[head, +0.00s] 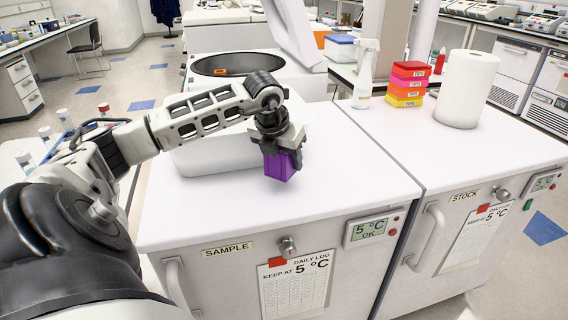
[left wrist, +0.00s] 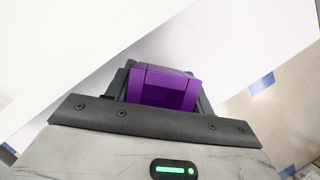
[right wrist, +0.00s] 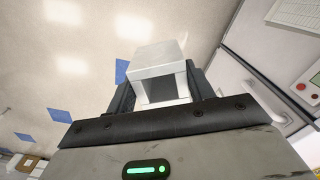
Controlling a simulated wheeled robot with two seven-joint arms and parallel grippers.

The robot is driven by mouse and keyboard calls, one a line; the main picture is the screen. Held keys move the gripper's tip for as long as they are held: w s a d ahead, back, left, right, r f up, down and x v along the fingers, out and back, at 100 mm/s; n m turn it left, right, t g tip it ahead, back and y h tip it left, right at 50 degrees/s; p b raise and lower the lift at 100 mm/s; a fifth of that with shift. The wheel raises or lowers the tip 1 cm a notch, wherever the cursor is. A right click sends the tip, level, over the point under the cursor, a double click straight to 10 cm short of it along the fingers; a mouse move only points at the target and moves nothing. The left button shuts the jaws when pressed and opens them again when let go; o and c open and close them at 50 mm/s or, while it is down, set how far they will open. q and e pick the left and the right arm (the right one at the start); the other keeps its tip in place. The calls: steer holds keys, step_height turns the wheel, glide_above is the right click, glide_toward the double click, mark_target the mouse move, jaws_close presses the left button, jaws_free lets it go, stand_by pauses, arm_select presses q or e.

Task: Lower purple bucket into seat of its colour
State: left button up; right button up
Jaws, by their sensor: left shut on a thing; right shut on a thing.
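The purple bucket (head: 280,166) hangs below my left gripper (head: 276,140), over the white top of the SAMPLE unit. It also shows between the left fingers in the left wrist view (left wrist: 160,88). The left gripper is shut on it; I cannot tell whether its base touches the top. Behind it stands a white centrifuge (head: 205,148) with its lid raised and a dark round bowl (head: 245,63). An orange piece (head: 221,72) shows at the bowl's near left; no purple seat is visible. In the right wrist view my right gripper (right wrist: 165,92) is shut on a pale grey bucket (right wrist: 160,62).
A spray bottle (head: 365,75), stacked coloured tip boxes (head: 406,84) and a paper roll (head: 467,88) stand on the STOCK unit. The SAMPLE unit's top (head: 350,175) is clear right of the bucket. The raised lid (head: 291,30) rises at the bowl's right.

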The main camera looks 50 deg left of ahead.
mark_target(284, 169)
arm_select(q)
steer(key=shift+f, duration=1.6)
steer(key=o, duration=0.8)
steer(key=shift+f, duration=0.2)
steer(key=o, duration=0.4)
steer(key=shift+r, duration=0.1)
